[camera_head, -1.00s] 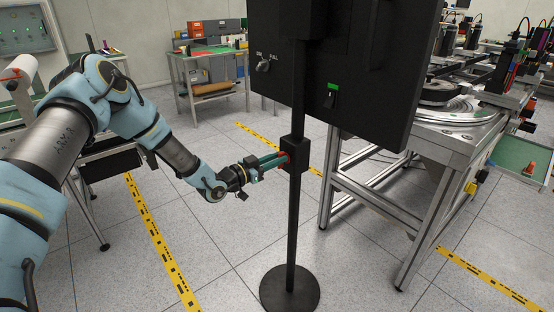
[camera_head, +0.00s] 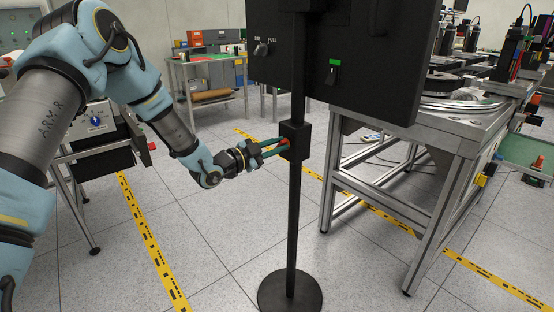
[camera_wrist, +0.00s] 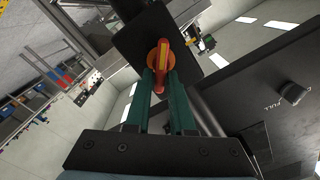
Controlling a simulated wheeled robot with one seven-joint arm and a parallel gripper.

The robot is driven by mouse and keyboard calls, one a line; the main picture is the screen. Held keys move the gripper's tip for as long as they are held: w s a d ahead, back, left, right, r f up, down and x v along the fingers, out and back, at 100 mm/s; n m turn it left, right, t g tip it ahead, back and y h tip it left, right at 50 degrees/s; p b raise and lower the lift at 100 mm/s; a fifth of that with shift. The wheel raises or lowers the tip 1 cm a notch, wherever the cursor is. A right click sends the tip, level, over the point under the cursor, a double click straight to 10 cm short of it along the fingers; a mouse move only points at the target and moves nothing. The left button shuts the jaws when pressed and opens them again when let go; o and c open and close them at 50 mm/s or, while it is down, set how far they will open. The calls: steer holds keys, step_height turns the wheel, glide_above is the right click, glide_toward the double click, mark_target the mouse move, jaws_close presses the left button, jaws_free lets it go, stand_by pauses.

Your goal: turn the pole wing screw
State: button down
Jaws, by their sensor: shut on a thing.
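The wing screw (camera_wrist: 162,62) is orange-red with a yellow stripe and sits on the face of a black clamp block (camera_head: 294,140). The block is on an upright black pole (camera_head: 294,215) with a round base (camera_head: 290,292). In the head view the screw (camera_head: 284,142) shows as a small red spot at the block's left side. My gripper (camera_head: 281,147) reaches it from the left. In the wrist view its two green fingers (camera_wrist: 163,85) are closed on the screw's wing, one on each side. The fingers partly hide the screw in the head view.
A black panel (camera_head: 390,70) with a knob and a green-marked switch is mounted on the pole above the block. A metal-framed machine table (camera_head: 450,140) stands close at right. A workbench (camera_head: 207,70) is at the back.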

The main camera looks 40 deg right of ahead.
steer(key=m+b, duration=0.5)
steer(key=b, duration=0.3)
steer(key=f+m+b, duration=0.1)
steer(key=m+b, duration=0.3)
steer(key=b, duration=0.5)
steer(key=shift+s+f+m, duration=0.2)
steer(key=shift+m, duration=0.2)
steer(key=shift+r+b, duration=0.1)
steer(key=shift+b, duration=0.25)
steer(key=c, duration=0.9)
jaws_free()
steer(key=a, duration=1.1)
steer(key=shift+w, duration=0.3)
